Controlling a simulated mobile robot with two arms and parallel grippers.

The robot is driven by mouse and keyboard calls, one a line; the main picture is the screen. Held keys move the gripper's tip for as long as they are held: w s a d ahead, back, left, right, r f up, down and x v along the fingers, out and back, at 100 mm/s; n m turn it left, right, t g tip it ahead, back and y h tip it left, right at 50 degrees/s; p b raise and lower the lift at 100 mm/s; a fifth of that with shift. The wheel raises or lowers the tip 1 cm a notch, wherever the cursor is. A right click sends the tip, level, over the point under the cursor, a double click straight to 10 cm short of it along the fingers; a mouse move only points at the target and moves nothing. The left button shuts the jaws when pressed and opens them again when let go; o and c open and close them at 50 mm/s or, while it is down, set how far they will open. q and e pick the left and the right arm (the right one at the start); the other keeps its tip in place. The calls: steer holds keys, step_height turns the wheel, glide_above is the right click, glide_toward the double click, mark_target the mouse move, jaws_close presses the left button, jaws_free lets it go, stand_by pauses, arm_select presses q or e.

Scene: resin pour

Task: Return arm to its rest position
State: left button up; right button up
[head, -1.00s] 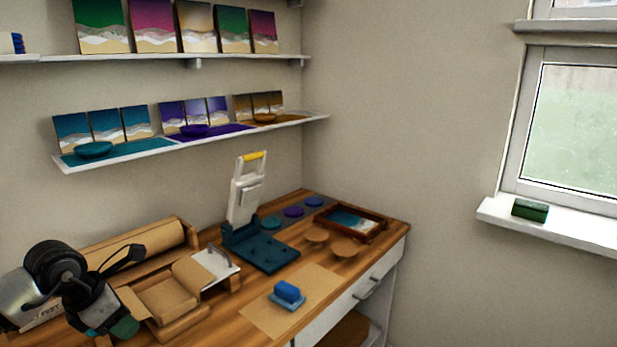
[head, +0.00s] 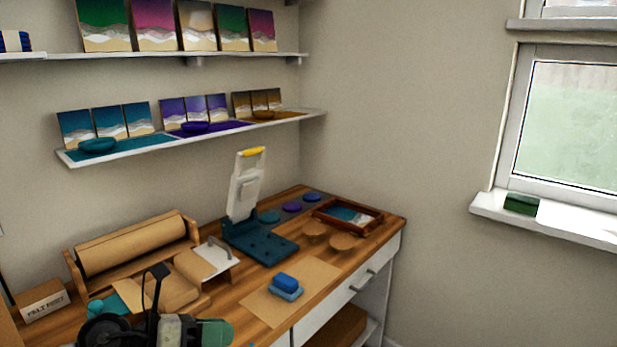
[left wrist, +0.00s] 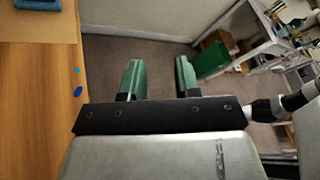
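My left gripper (head: 215,333) is low in the head view, at the bench's near side, partly cut off by the bottom edge. In the left wrist view its two green fingers (left wrist: 159,78) stand well apart with nothing between them. They are over the floor, just right of the edge of the wooden bench (left wrist: 40,95). My right gripper is not seen in either view.
A blue block (head: 287,282) lies on a brown sheet (head: 262,306) on the bench. A paper roll (head: 130,245), a teal press (head: 262,247) and a framed tray (head: 325,212) stand behind. Blue spots (left wrist: 77,92) mark the bench edge.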

arm_select(q)
step_height(320, 180, up, 3)
steer(key=s+d+n+t+h, duration=0.1)
steer(key=d+n+t+h, duration=0.2)
steer(key=n+t, duration=0.25)
steer(key=s+a+f+n+t+y, duration=0.1)
steer(key=s+a+f+n+y, duration=0.2)
steer(key=n+y, duration=0.5)
steer(key=s+a+f+n+t+y, duration=0.1)
steer(key=a+f+n+y, duration=0.35)
steer(key=n, duration=0.75)
steer(key=s+a+f+n+t+y, duration=0.25)
steer(key=f+n+y, duration=0.3)
steer(key=n, duration=0.45)
steer(key=s+d+f+n+g+h, duration=0.1)
steer(key=s+f+n+g, duration=0.1)
steer(key=s+f+g, duration=0.55)
steer(key=s+f+n+g, duration=0.3)
steer(key=s+f+g, duration=0.15)
steer(key=s, duration=0.55)
step_height(320, 180, down, 22)
steer(key=g+p, duration=0.1)
steer(key=p, duration=0.2)
steer(key=s+a+f+g+p, duration=0.1)
steer(key=s+a+f, duration=0.1)
steer(key=s+f, duration=1.2)
steer(key=s, duration=0.3)
steer(key=shift+a+g, duration=0.25)
steer(key=shift+g, duration=0.05)
